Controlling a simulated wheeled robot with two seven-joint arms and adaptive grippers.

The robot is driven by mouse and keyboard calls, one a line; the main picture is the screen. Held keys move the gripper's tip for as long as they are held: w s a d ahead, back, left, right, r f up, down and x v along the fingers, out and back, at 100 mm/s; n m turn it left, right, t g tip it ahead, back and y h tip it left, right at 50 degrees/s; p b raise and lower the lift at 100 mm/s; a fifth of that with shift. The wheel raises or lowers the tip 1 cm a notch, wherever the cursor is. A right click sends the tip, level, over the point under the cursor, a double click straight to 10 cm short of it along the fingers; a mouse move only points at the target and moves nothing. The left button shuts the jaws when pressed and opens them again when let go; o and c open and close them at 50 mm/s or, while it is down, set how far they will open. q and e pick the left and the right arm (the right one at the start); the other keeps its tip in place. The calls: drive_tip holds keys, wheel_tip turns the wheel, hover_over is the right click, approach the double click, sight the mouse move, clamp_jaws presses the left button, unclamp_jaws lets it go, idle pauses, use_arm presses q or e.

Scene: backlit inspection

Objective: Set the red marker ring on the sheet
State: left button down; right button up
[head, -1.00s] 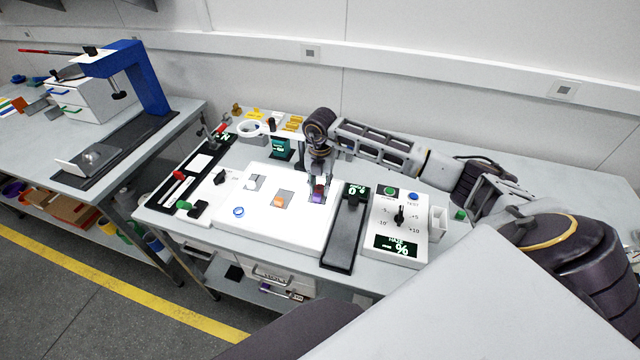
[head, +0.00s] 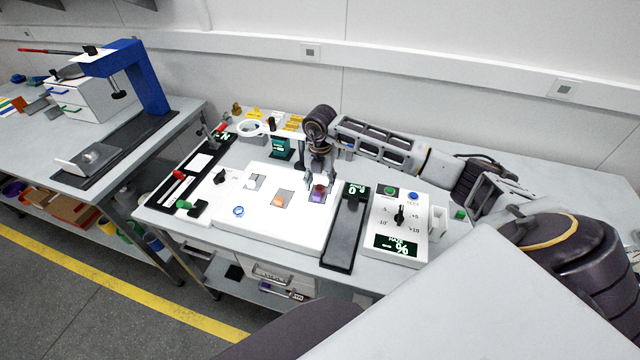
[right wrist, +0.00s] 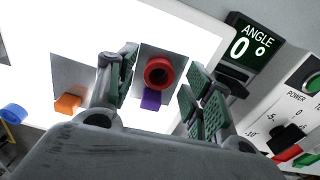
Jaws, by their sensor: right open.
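The red marker ring (right wrist: 159,72) sits over a grey sheet (right wrist: 182,62), next to a purple block (right wrist: 151,99) whose top edge it partly covers. In the head view the red ring (head: 320,188) is at the right part of the bright white light panel (head: 270,238). My right gripper (right wrist: 158,88) is open, its two green-padded fingers apart on either side of the ring, with a gap on both sides. In the head view the right gripper (head: 321,185) is just above the panel. My left gripper is not in view.
An orange block (head: 278,202) on another grey sheet and a blue ring (head: 238,211) lie on the panel. The black angle unit (head: 345,232) and the white control box (head: 397,228) stand close on the right. A small dark green display (head: 281,147) stands behind the panel.

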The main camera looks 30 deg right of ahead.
sight(320, 187)
wheel_tip(320, 187, up, 11)
drive_tip(key=b, duration=0.1)
drive_tip(key=shift+r+b, duration=0.2)
drive_tip(key=shift+b, duration=0.2)
drive_tip(key=shift+s, duration=0.1)
idle(0.8)
